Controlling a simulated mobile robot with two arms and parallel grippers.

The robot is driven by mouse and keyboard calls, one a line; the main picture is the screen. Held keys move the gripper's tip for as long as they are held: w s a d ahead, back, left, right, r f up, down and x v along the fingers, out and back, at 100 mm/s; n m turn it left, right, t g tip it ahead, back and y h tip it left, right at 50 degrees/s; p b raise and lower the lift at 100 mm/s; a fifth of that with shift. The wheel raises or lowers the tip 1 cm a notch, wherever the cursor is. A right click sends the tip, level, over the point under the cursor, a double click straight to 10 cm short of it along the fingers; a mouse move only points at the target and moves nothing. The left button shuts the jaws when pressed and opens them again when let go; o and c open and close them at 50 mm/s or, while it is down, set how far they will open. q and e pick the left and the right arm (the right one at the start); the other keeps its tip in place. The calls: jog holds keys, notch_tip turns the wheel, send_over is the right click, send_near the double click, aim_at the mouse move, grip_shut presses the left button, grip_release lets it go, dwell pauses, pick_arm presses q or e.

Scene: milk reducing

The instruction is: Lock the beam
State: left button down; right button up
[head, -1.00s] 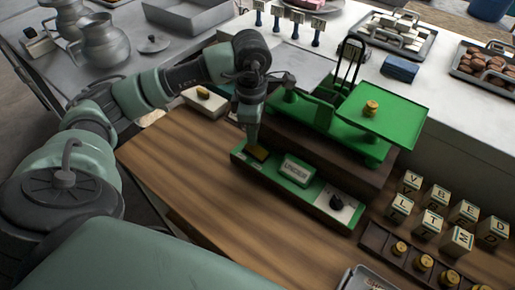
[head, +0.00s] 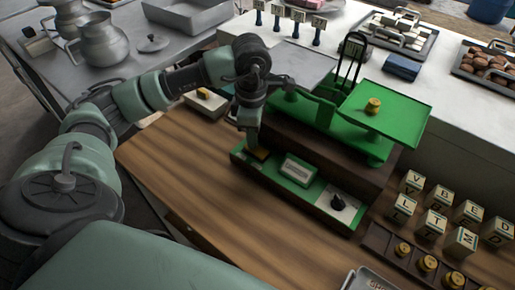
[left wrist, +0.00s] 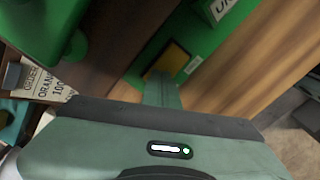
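A green balance scale (head: 326,110) stands on a dark wooden base at the table's back edge. Its right pan (head: 402,118) carries a brass weight (head: 373,105); its left pan is grey metal (head: 303,66). A green control strip (head: 318,200) in front has a label plate (head: 298,171), a black knob (head: 338,201) and a yellow pad (head: 259,154) at its left end. In the left wrist view, the label shows "UN" and the pad (left wrist: 179,54) is partly covered. My left gripper (head: 250,142) points down, fingers together, tips at the pad; contact is unclear. My right gripper is out of view.
Lettered cubes (head: 436,222) and a dark rack (head: 395,250) of brass weights stand at right. A white block (head: 205,103) with a brass piece lies left of the scale. The wooden table's front left (head: 185,165) is clear.

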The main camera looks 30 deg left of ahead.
pick_arm(q)
jog(key=shift+f, duration=0.25)
jog(key=shift+s+r, duration=0.1)
jog(key=shift+w+r+p, duration=0.2)
jog(key=shift+r+p, duration=0.25)
jog(key=shift+r, duration=0.35)
jog(key=shift+s+r+p, duration=0.1)
jog(key=shift+r+p, duration=1.25)
jog(key=shift+r, duration=1.3)
jog(key=shift+r, duration=0.1)
